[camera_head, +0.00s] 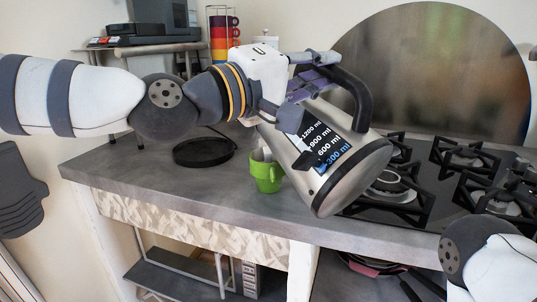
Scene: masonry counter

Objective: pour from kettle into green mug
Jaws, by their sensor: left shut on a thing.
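The silver kettle (345,178) is held in the air, strongly tilted, with its base toward the lower right and its top toward the upper left. Its black handle (352,92) is at the top right. My left gripper (312,82) is shut on the handle. The kettle's spout is hard to make out, and the inside of the mug is mostly hidden. My right gripper is out of the frame.
A round black kettle base (204,153) lies on the grey counter (135,166) left of the mug. A gas stove (440,185) is at the right. A rack of coloured cups (222,35) and a dark machine (150,18) are behind. The counter's left end is clear.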

